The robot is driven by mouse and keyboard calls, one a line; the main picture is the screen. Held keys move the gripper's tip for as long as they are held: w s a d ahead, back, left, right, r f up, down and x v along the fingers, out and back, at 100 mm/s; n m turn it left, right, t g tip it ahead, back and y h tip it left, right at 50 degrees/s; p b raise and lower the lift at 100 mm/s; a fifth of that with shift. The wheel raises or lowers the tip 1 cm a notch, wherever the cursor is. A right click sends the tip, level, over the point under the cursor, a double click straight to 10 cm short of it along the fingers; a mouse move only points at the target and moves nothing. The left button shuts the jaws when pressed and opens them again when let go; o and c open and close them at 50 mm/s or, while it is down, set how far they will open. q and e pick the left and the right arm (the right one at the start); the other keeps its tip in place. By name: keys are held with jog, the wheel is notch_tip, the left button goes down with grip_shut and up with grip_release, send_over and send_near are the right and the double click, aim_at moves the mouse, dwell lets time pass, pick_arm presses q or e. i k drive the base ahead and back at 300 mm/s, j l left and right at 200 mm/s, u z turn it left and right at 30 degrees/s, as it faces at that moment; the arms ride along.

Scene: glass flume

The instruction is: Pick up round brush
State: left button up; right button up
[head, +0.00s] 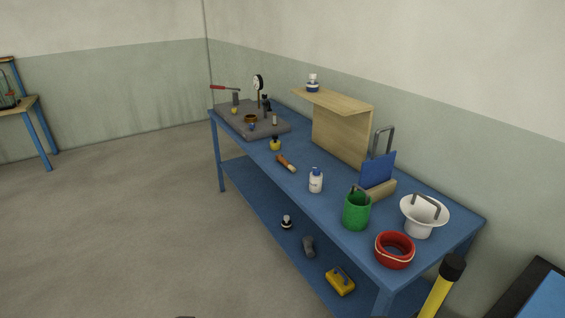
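A short brown cylindrical piece with a pale end (286,163) lies on the blue workbench (338,208), left of the white bottle. It may be the round brush, but it is too small to be sure. Neither of my grippers is in the head view.
On the bench stand a white bottle (316,182), green bucket (356,212), red ring-shaped container (394,252), white brimmed vessel (419,224) and wooden shelf stand (341,134). A yellow block (340,281) lies on the lower shelf. A yellow post (437,292) stands near right. Left floor is clear.

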aim_at(279, 158)
jog(key=i+j+z, duration=0.15)
jog(key=i+j, duration=0.35)
jog(key=i+j+z, duration=0.1)
jog(key=i+j, duration=0.35)
jog(key=i+j+z, duration=0.15)
jog(key=i+j, duration=0.3)
jog(key=j, duration=0.25)
jog(key=i+j+z, duration=0.1)
jog(key=i, duration=0.3)
jog(key=i+j+z, duration=0.1)
jog(key=i, duration=0.25)
jog(key=i+j+z, duration=0.15)
jog(key=i, duration=0.2)
jog(key=i+l, duration=0.15)
jog(key=i, duration=0.3)
